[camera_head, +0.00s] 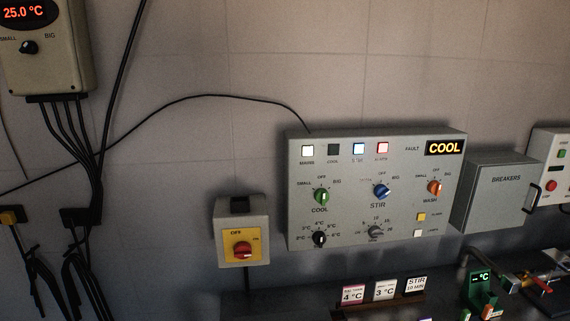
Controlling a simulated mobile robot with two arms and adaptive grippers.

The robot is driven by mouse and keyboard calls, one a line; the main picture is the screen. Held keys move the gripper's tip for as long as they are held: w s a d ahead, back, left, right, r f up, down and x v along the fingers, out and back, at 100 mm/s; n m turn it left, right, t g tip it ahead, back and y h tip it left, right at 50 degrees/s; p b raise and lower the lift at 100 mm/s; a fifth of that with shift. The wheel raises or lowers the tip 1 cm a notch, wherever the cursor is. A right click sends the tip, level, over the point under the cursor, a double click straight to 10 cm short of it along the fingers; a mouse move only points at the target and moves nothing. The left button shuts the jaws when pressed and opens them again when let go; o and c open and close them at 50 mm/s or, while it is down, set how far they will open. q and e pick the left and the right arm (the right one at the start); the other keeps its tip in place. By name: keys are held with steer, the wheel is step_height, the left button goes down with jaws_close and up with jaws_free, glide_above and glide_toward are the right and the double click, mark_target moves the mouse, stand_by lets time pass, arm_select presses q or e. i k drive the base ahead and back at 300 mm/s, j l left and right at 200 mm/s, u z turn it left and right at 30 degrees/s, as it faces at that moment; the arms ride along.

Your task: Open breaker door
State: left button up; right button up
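The breaker box (487,212) is a grey wall box at the right, to the right of the control panel. Its front door (505,195) is marked "BREAKERS" and looks shut. A dark bar handle (533,198) stands out on the door's right side. Neither of my grippers shows in the head view.
The control panel (340,222) with knobs and a lit "COOL" sign adjoins the box on the left. A white button box (552,160) is close on its right. Below are a red-handled valve (538,283), a green display (481,285) and several small signs (384,290).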

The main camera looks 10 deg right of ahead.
mark_target(502, 195)
steer(key=z, duration=1.5)
steer(key=i+l, duration=0.85)
